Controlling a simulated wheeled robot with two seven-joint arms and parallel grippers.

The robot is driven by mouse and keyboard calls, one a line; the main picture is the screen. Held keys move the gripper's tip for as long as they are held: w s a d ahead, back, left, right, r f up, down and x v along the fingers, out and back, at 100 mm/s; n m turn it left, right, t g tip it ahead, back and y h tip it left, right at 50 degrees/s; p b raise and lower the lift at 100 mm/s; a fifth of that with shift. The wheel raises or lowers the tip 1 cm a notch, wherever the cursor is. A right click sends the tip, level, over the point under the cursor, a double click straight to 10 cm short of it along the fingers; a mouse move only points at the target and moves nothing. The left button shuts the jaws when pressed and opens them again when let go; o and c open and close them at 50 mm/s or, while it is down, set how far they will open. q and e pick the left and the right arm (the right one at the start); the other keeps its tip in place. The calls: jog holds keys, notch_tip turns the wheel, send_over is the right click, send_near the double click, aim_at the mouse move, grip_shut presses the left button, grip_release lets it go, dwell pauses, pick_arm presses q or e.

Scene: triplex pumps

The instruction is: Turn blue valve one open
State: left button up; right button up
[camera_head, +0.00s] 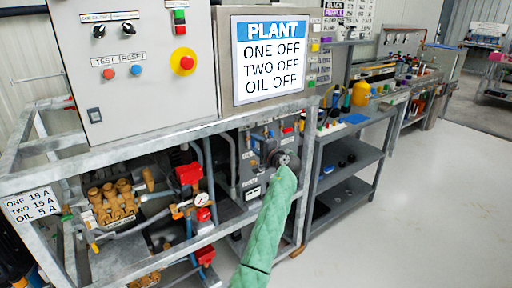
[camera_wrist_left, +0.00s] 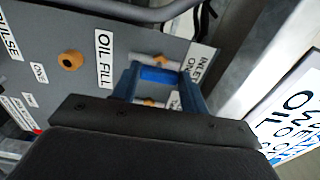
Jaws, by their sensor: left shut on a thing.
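Blue valve one's blue handle (camera_wrist_left: 160,75) shows in the left wrist view, lying crosswise on the grey panel beside a label reading INLET ONE. My left gripper (camera_wrist_left: 158,83) is shut on this handle, with one finger at each end of it. In the head view my left gripper (camera_head: 281,158) is at the grey panel under the PLANT screen, at the end of my green-sleeved arm. The gripper hides the blue handle there. My right gripper is in neither view.
The panel also carries an OIL FILL label (camera_wrist_left: 104,58) and an orange-brown knob (camera_wrist_left: 70,60). A metal frame (camera_head: 150,147) surrounds the pumps, with a brass pump (camera_head: 112,203) and a gauge (camera_head: 202,199) at left. Open floor (camera_head: 420,210) lies at right.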

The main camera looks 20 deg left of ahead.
pick_arm(q)
jog(key=shift+f, duration=0.15)
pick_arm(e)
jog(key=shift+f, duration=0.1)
pick_arm(q)
jog(key=o, duration=1)
jog(key=shift+d, duration=0.1)
jog(key=shift+s+d, duration=0.15)
jog(key=shift+d, duration=0.05)
jog(key=b+v, duration=0.1)
jog(key=v, duration=0.6)
jog(key=shift+s, duration=0.1)
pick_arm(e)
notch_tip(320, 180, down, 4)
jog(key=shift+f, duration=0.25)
